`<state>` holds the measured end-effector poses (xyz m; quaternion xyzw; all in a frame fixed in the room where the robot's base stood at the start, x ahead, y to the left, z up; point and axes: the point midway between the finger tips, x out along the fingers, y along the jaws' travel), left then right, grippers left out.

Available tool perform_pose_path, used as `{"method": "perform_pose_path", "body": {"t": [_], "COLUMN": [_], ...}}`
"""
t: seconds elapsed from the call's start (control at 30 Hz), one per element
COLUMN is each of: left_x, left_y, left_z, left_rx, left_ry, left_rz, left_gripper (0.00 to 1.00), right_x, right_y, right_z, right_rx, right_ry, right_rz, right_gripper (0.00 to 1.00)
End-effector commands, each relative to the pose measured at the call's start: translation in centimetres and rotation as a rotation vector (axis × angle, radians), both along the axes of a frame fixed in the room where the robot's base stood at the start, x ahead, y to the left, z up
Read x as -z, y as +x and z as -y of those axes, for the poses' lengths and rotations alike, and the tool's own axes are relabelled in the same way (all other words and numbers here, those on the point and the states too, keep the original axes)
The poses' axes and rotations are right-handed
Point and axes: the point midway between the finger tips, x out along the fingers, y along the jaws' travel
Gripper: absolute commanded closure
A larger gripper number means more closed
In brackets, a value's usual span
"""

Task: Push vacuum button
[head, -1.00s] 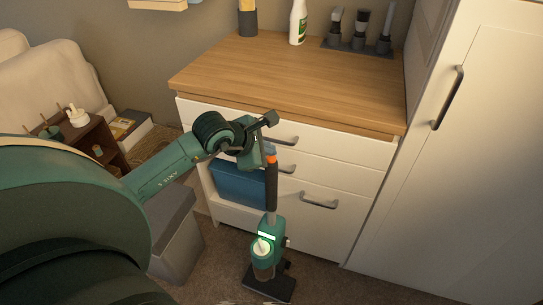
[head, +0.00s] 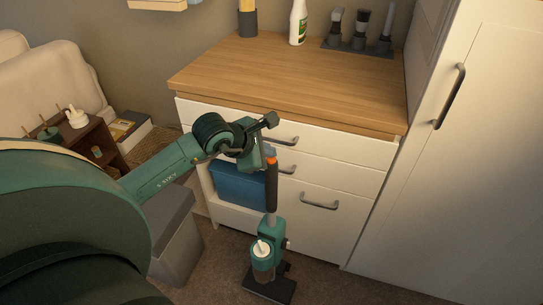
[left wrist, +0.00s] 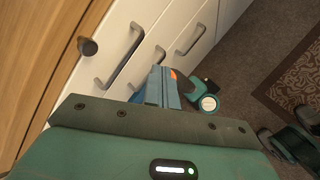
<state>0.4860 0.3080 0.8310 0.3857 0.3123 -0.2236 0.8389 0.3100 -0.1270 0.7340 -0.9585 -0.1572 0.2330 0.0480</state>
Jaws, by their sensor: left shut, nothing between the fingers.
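The stick vacuum (head: 269,232) stands upright on the carpet in front of the drawers, with a dark handle and a green body. Its orange button (head: 272,161) is at the top of the handle. No screen glow shows on the body now. My left gripper (head: 268,153) is shut and empty, with its blue fingertips right at the button. In the left wrist view the blue fingers (left wrist: 160,88) point toward the orange button (left wrist: 174,73), partly covering the handle. I cannot tell whether they touch it.
A white drawer cabinet (head: 335,180) with a wooden top (head: 290,75) and grey handles stands close behind the vacuum. A blue bin (head: 238,186) and a grey box (head: 175,240) are to the left. A tall white cupboard (head: 460,190) is on the right. A patterned rug (left wrist: 300,75) lies beyond.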

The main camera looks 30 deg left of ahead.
Motion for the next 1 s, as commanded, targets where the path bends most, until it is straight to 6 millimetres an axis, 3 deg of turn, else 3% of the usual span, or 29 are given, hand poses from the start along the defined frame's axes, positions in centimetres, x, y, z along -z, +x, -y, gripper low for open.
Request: {"method": "perform_pose_path", "body": {"t": [0.47, 1.0], "left_x": [-0.8, -5.9], "left_y": [0.0, 0.0], "left_z": [0.0, 0.0], "left_rx": [0.001, 0.002], "left_ry": [0.001, 0.002], "left_rz": [0.000, 0.001], "left_gripper": [1.00, 1.00], "right_x": [-0.4, -3.2], "right_y": [0.0, 0.0], "right_z": [-0.1, -0.1], "right_rx": [0.000, 0.001], "right_ry": [0.002, 0.003], "right_rz": [0.000, 0.000], "right_gripper": [1.00, 1.00]}}
